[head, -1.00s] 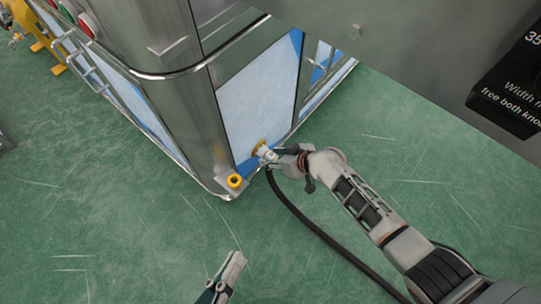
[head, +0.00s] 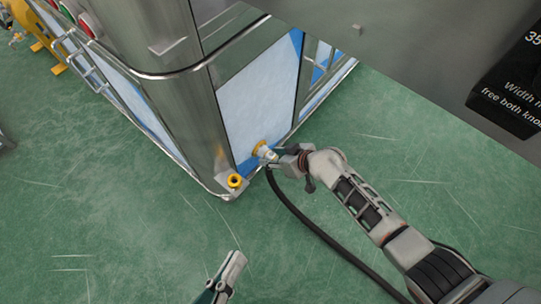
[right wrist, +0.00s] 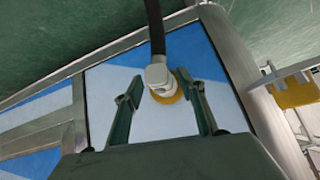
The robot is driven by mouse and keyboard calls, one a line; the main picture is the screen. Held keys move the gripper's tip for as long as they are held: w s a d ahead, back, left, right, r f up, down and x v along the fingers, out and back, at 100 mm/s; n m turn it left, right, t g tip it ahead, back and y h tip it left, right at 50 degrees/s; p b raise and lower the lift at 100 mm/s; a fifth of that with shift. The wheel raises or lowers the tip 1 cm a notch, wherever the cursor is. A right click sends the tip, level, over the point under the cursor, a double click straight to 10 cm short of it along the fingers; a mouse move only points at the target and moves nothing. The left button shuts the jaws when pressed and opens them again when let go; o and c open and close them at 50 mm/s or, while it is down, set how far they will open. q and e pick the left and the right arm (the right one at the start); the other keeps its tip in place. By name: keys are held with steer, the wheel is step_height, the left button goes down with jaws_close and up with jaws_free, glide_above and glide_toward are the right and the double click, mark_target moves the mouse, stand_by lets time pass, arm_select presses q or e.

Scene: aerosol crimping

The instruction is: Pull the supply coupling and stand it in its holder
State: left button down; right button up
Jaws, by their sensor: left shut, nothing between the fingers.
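The supply coupling (head: 267,152) is a pale fitting against a yellow ring on the machine's white side panel, and a black hose (head: 312,225) runs from it. The coupling also shows in the right wrist view (right wrist: 157,74), with the yellow ring behind it. My right gripper (right wrist: 160,88) is open, one finger on each side of the coupling, with visible gaps. In the head view my right gripper (head: 279,153) is just right of the coupling. A yellow cup (head: 235,181), seemingly the holder, sits empty at the machine's lower corner. My left gripper (head: 240,256) is shut and empty, over the floor.
The steel machine (head: 215,110) with blue and white panels fills the upper left. A large grey surface (head: 430,50) with a black label overhangs the upper right. A yellow object (head: 35,30) stands at the far left. The green floor around the left gripper is clear.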

jaws_close()
arm_select(q)
steer(key=shift+s, duration=0.1)
arm_select(e)
steer(key=shift+w+d+r, duration=0.1)
steer(key=shift+d, duration=0.65)
steer(key=shift+s+d+p, duration=0.4)
steer(key=shift+s+p, duration=0.1)
steer(key=shift+s, duration=0.25)
arm_select(q)
steer(key=shift+w+r+t+p, duration=0.2)
steer(key=shift+w+r, duration=0.15)
steer(key=shift+r, duration=0.35)
steer(key=shift+w+r+t+p, duration=0.1)
steer(key=shift+w+r+p, duration=0.15)
steer(key=shift+r, duration=0.4)
arm_select(e)
steer(key=shift+s+d, duration=1.05)
steer(key=shift+d, duration=0.2)
